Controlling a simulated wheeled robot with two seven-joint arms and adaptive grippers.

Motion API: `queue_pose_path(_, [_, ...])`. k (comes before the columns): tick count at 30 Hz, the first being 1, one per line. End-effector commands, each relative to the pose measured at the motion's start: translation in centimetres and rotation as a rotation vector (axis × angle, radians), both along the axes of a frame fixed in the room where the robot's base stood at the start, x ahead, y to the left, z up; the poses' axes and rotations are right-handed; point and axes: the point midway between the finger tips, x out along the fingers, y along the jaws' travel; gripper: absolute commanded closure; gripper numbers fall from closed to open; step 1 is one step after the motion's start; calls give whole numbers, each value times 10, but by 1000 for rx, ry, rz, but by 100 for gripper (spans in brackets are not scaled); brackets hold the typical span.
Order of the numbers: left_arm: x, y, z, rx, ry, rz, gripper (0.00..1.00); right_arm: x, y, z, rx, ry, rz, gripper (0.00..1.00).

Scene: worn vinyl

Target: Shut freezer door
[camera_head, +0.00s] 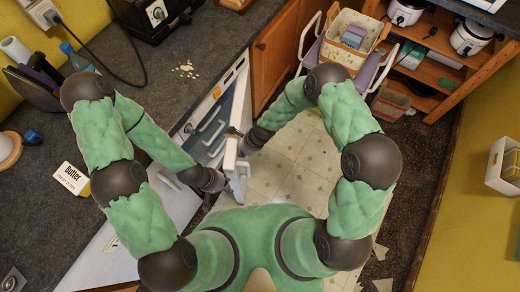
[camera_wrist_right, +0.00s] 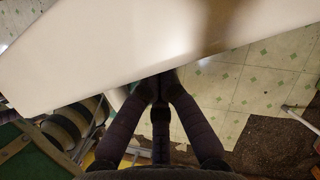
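The freezer door (camera_head: 232,168) is a white panel standing open in front of the counter, seen from above between my two grippers in the head view. In the right wrist view its white face (camera_wrist_right: 110,55) fills the upper left. My right gripper (camera_wrist_right: 160,78) has its dark fingertips together at the panel's lower edge; I cannot tell whether they touch it. In the head view my right gripper (camera_head: 243,139) is at the door's far side. My left gripper (camera_head: 214,186) is low beside the door at left, its fingers too small to read.
White fronts with handles (camera_head: 212,128) sit under the dark counter (camera_head: 215,45). A butter pack (camera_head: 70,178) lies on the counter. A trolley (camera_head: 345,40) and wooden shelf (camera_head: 430,75) stand at the back right. Tiled floor (camera_head: 290,165) right of the door is clear.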

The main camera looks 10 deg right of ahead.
Motion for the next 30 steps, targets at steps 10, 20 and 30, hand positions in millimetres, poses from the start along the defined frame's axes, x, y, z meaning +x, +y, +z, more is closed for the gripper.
queue_pose_path(10, [0,0,27,0,1,0,60,13,57,3,0,-3,-236,100])
queue_pose_path(20, [0,0,47,0,1,0,60,29,99,2,1,-5,-391,100])
queue_pose_path(30, [0,0,58,0,1,0,60,39,123,1,1,-3,-453,100])
